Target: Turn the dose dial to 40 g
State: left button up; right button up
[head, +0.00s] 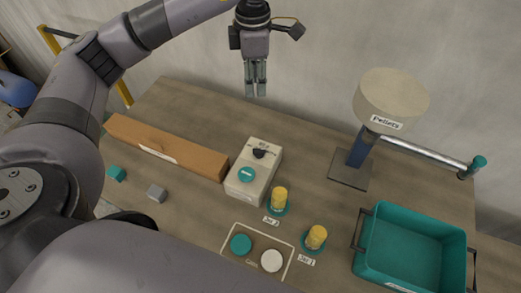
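A pale dispenser box (237,188) stands on the table near the middle. On its top is a black dial (260,153) with small markings that are too small to read, so its setting cannot be told. A round teal button (246,174) sits in front of the dial. My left gripper (256,92) points down, beyond and above the box in the picture, apart from it. A narrow gap shows between its fingers, and nothing is between them. My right gripper is not in view.
A brown cardboard bar (165,146) lies left of the box. Two yellow jars (279,194) (316,236) stand in front and right. A tray (254,257) holds teal and white lids. A pellet hopper (389,98) and a teal bin (416,245) are at right.

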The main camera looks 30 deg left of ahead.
pick_arm(q)
jog(key=b, duration=0.8)
send_over(258, 149)
notch_tip(258, 149, down, 10)
notch_tip(258, 149, down, 18)
jog(key=shift+r+p, duration=0.1)
jog(key=shift+p, duration=1.1)
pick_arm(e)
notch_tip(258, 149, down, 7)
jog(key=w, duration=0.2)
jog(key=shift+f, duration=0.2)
pick_arm(q)
grip_shut()
